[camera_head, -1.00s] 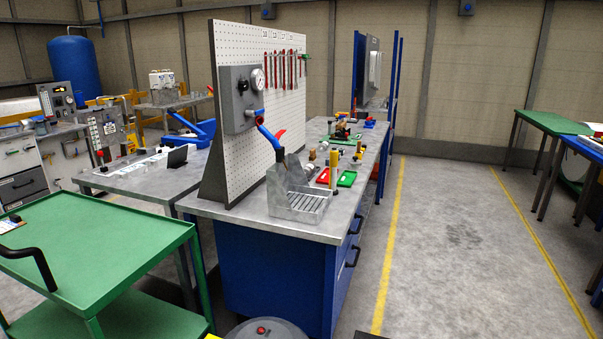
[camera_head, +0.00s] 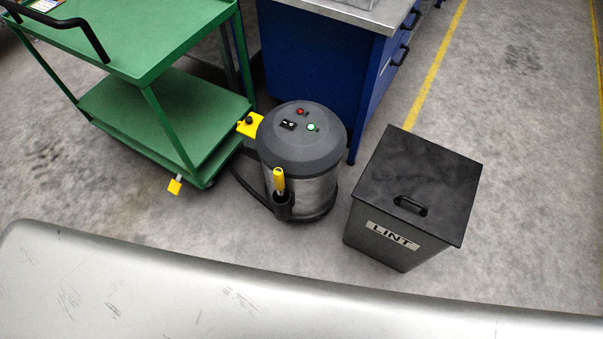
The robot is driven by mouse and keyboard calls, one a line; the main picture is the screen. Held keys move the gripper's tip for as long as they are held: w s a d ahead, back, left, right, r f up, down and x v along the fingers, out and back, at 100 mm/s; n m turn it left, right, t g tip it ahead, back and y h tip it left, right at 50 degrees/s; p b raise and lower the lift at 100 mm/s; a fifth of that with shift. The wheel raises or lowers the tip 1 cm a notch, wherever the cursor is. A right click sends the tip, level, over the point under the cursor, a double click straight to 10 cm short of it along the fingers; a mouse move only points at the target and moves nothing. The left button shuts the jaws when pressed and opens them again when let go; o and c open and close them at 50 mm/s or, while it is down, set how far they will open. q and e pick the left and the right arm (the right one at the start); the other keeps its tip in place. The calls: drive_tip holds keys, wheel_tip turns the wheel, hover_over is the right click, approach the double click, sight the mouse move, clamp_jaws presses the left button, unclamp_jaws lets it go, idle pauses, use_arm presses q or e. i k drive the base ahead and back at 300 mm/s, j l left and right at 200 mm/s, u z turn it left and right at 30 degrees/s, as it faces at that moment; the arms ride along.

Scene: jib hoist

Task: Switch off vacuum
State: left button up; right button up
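The vacuum (camera_head: 301,155) is a squat round canister with a dark grey lid and a metallic body, standing on the floor near the picture's middle. Its lid carries a red button (camera_head: 300,111), a small black-and-white switch (camera_head: 288,125) and a green button or lamp (camera_head: 312,127), which looks bright. A yellow-handled tool (camera_head: 279,181) stands in a holder on its front, and a dark hose lies at its left side. Neither of my grippers is in view.
A dark bin labelled LINT (camera_head: 415,190) stands right of the vacuum. A green trolley (camera_head: 150,60) with yellow feet is to the left, and a blue bench cabinet (camera_head: 325,70) is behind. A grey scratched surface (camera_head: 240,290) fills the lower foreground. Open floor lies at right.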

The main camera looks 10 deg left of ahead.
sight(289, 124)
drive_tip(key=i+j+u, duration=0.25)
drive_tip(key=i+j, duration=0.15)
drive_tip(key=i+j+u, duration=0.2)
drive_tip(key=i, duration=0.3)
drive_tip(key=j, duration=0.1)
